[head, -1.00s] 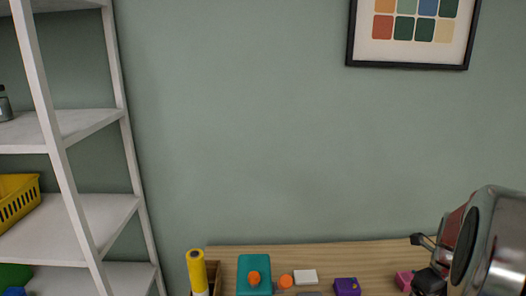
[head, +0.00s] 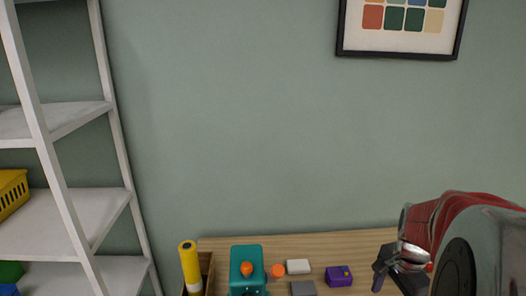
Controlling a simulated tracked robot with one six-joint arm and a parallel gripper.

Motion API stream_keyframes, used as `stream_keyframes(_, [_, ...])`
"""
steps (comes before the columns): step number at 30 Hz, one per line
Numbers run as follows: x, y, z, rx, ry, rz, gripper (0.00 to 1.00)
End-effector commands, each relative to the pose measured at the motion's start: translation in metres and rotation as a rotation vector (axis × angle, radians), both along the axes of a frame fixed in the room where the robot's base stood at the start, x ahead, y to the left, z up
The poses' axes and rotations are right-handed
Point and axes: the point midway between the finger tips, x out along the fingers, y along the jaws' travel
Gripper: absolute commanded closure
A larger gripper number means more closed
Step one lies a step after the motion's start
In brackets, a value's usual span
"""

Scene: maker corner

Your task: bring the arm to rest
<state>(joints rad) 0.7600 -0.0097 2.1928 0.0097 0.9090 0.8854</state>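My gripper (head: 388,272) is at the lower right of the head view, dark and partly hidden by my own arm. One dark finger shows in front of the wooden table (head: 225,245); whether the fingers are apart or closed is not clear. I see nothing held in it. My arm's grey and red links fill the lower right corner.
On the table are a yellow cylinder (head: 189,262) by a wooden box (head: 207,266), a teal block (head: 246,256) with an orange knob, an orange piece (head: 277,271), white (head: 298,267) and grey (head: 303,288) blocks, and a purple box (head: 339,277). A white shelf (head: 75,215) stands left.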

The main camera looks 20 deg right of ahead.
Motion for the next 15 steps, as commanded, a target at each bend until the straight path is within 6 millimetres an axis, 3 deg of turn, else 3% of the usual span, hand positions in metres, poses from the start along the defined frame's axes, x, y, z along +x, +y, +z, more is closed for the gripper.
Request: stream_keyframes(15, [0.009, 0.11, 0.047, -0.151, -0.066, 0.898, 0.19])
